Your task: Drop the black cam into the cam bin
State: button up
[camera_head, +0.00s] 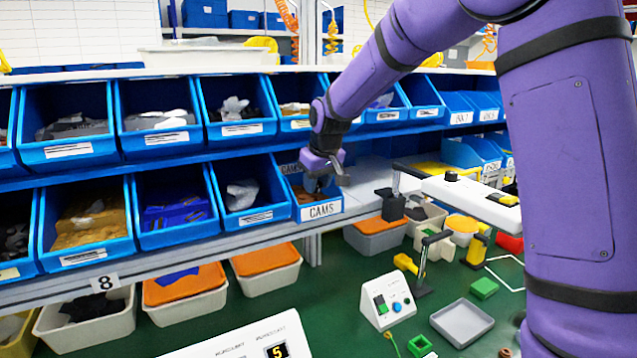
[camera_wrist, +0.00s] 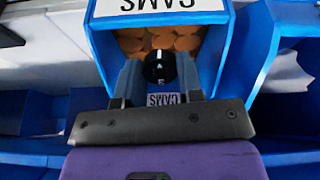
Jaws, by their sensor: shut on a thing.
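The black cam (camera_wrist: 160,67) is a round dark piece with a white mark, seen in the wrist view. My gripper (camera_wrist: 159,75) is shut on it, with one grey finger on either side. The blue cam bin (camera_wrist: 97,38) lies below, its CAMS label upside down in this view, with several orange-brown round pieces inside. In the head view the cam bin (camera_head: 321,211) sits at the right end of the lower bin row. My gripper (camera_head: 324,182) points down over its opening there.
A blue bin (camera_head: 247,192) with a pale item stands directly left of the cam bin. The upper bin row (camera_head: 240,128) is close behind my wrist. A green bench with a white switch box (camera_head: 388,300) and a grey tray (camera_head: 462,322) is in front.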

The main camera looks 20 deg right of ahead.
jog(key=o, duration=1)
jog(key=shift+c, duration=0.2)
jog(key=shift+r, duration=0.1)
jog(key=v, duration=1)
jog(key=shift+r, duration=0.25)
jog(key=shift+s, duration=0.15)
